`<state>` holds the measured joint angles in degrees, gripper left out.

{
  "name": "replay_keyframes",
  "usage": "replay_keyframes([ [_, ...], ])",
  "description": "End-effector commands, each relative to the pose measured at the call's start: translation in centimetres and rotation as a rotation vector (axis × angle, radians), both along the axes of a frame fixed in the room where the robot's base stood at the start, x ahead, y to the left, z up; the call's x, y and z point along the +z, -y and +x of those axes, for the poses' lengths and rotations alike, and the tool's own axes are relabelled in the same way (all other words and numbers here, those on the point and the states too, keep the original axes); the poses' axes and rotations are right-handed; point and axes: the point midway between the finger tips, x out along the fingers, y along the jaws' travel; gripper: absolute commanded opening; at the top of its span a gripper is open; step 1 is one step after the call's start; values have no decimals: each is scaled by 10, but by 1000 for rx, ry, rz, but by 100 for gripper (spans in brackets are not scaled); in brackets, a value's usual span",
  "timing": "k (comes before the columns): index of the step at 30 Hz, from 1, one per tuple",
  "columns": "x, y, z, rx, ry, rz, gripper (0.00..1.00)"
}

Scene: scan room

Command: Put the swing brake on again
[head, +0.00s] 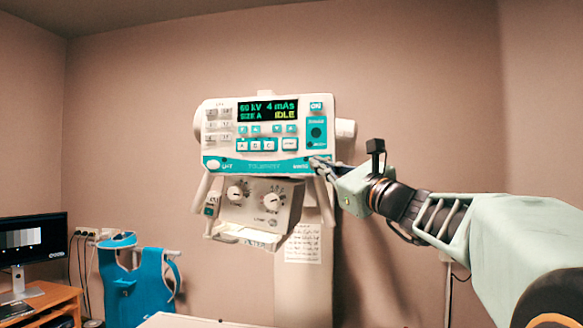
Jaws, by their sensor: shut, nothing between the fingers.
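A white and teal X-ray tube head control panel (265,165) faces me in the middle of the head view. Its screen (267,110) reads 60 kV, 4 mAs, SIZE A, IDLE. A small label that seems to read SWING (299,167) sits at the right end of the panel's lower teal strip. A matching control (213,164) is at the strip's left end. My gripper (317,163) is shut and empty, with its fingertips at the strip's lower right corner, just right of the label. The fingertips cover the control there, and I cannot tell whether they touch it.
A collimator box (270,195) with two dials hangs below the panel, with handles at its sides. A paper note (303,243) is on the column behind. A blue apron (138,285) and a monitor (33,241) on a desk (45,300) are at lower left.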

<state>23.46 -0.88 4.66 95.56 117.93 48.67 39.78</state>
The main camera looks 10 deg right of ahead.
Motion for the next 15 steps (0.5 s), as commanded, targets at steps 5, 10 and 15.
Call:
replay_keyframes([
  [5, -1, -1, -2, 1, 0, -1, 0],
  [10, -2, -6, -16, 0, 1, -3, 0],
  [15, -2, -11, -33, 1, 1, -2, 0],
])
